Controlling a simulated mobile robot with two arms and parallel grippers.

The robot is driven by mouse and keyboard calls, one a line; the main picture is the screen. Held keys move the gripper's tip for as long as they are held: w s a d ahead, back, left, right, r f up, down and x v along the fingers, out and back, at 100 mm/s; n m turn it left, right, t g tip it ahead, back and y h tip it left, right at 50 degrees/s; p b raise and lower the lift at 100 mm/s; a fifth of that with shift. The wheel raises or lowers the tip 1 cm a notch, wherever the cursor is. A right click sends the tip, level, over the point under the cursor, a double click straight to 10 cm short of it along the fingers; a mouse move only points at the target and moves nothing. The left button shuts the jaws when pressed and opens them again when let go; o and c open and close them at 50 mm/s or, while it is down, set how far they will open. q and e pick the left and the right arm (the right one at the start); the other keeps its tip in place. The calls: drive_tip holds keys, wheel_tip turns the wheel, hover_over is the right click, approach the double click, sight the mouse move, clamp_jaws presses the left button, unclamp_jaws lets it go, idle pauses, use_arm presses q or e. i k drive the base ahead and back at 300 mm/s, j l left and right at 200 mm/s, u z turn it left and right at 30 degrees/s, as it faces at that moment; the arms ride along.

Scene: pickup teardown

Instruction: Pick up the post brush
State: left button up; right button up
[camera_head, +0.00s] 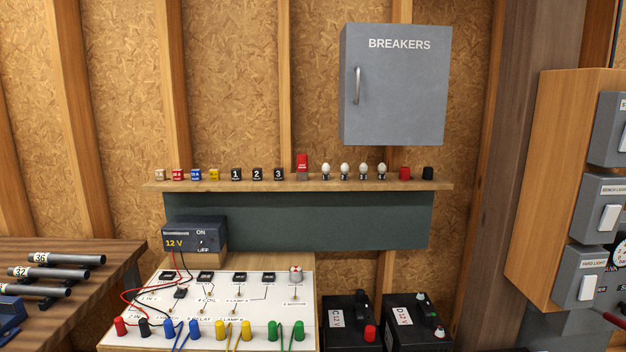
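I cannot make out anything that is clearly the post brush in this view. Two batteries stand low at the right of the board: the battery marked C (337,315) and the battery marked D (402,314). Battery C has a red cap (370,333) at its near corner. Battery D shows posts with greenish spots, one at its far end (420,296) and one at its near end (438,332). The lower parts of both batteries are cut off by the picture edge. Neither of my grippers is in view.
A wall shelf (300,185) holds small fuses, numbered black blocks, bulbs and caps. Below it are a 12 V supply (193,238) and a wired test board (230,308). A wooden bench (60,248) with tubes is left. The breaker box (393,95) and switch cabinet (560,180) are right.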

sight(303, 159)
drive_tip(key=i+l+z, duration=0.25)
drive_tip(key=i+l, duration=0.3)
drive_tip(key=i+l+z, duration=0.25)
drive_tip(key=i+l, duration=0.25)
drive_tip(key=i, duration=0.1)
